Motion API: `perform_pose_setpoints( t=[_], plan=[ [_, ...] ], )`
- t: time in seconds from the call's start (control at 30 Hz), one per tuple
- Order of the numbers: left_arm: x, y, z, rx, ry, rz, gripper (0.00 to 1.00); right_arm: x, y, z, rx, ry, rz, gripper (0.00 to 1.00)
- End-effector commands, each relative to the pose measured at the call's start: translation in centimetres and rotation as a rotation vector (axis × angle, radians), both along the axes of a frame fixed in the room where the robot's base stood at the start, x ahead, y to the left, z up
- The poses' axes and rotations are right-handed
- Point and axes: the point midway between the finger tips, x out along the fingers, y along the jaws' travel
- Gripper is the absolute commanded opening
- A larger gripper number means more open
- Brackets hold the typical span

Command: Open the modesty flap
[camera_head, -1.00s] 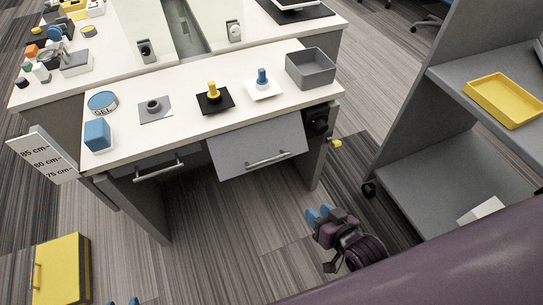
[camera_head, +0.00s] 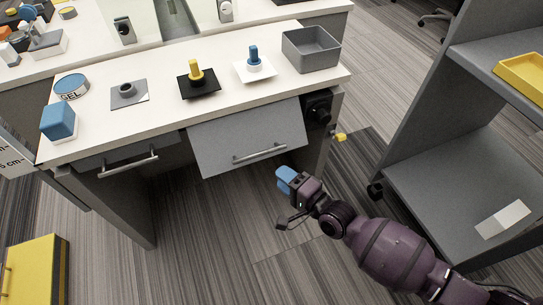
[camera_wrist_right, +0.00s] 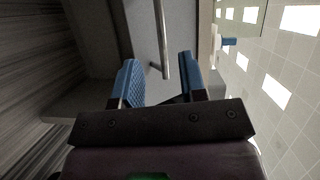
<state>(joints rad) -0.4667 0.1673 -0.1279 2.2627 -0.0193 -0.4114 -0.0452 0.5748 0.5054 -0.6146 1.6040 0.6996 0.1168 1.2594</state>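The modesty flap (camera_head: 225,140) is a light grey panel under the front edge of the white desk, hanging at a slant. Its silver bar handle (camera_head: 260,153) runs along its lower part. My right gripper (camera_head: 286,179), with blue fingertips, is just below and right of the handle in the head view. In the right wrist view my right gripper (camera_wrist_right: 160,82) is open, with the handle (camera_wrist_right: 162,40) showing ahead between its two fingers. Whether they touch the handle I cannot tell. My left gripper is out of view.
A drawer with its own handle (camera_head: 130,165) is left of the flap. A black round device (camera_head: 318,108) and a yellow knob (camera_head: 341,137) are at its right. A grey shelf cart (camera_head: 440,170) stands right; a yellow case (camera_head: 38,268) is at lower left.

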Motion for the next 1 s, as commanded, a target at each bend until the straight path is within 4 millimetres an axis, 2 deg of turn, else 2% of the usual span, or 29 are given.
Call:
perform_pose_setpoints(
  t=[0.03,0.27,0.7,1.0],
  plan=[
    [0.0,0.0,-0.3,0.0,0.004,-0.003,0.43,0.4,0.2,-0.6,0.019,0.016,0.004,0.39],
    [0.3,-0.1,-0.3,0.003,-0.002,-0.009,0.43,1.7,0.8,-0.3,0.054,0.026,0.004,0.39],
    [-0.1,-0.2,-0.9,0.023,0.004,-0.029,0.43,6.7,5.3,-1.1,0.052,0.03,0.005,0.39],
    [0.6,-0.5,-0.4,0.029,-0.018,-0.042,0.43,9.0,7.1,-1.1,0.05,0.027,0.004,0.39]
  ],
)
